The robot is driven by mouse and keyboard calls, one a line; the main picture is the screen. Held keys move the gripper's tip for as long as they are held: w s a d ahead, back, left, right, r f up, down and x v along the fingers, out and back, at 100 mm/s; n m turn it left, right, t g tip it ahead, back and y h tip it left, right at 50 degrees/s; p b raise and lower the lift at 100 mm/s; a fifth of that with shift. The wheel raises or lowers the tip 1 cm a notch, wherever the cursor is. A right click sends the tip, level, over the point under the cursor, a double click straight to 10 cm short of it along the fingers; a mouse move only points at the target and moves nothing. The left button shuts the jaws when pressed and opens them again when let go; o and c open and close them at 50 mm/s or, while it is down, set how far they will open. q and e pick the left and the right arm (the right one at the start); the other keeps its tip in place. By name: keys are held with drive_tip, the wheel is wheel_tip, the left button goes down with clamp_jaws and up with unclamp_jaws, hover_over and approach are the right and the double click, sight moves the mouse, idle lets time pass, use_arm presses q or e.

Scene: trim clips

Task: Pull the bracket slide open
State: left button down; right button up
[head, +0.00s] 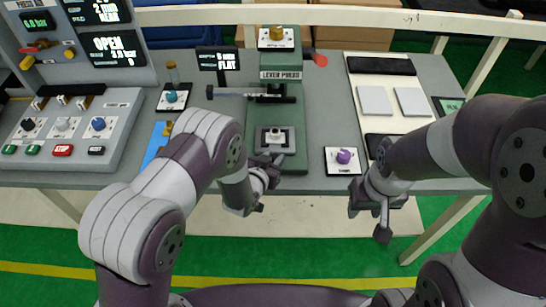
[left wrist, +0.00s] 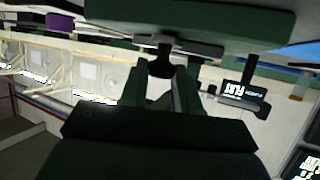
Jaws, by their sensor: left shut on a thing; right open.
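The green lever press (head: 281,76) stands at the table's middle. The bracket slide (head: 270,138), a dark plate with a pale metal piece on it, sits low on the press's green base. My left gripper (head: 270,162) is at the front of this base, shut on the slide's dark handle. In the left wrist view, my fingers (left wrist: 164,86) close around the dark handle (left wrist: 160,62), under the green base edge (left wrist: 180,18). Part of the handle is hidden by the fingers.
A purple knob on a white plate (head: 343,160) is right of the press. A white board with grey squares (head: 393,75) lies further right. A button console (head: 70,135) and a blue strip (head: 155,147) are to the left. A small FLAT display (head: 217,60) stands behind.

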use_arm(q)
drive_tip(key=c, duration=0.9)
unclamp_jaws()
drive_tip(key=shift+r, duration=0.1)
drive_tip(key=shift+o, duration=0.2)
drive_tip(key=b+v, duration=0.1)
drive_tip(key=v, duration=1.1)
drive_tip(key=shift+s+a+b, duration=0.15)
drive_tip(key=shift+s+b, duration=0.15)
drive_tip(key=shift+r, duration=0.1)
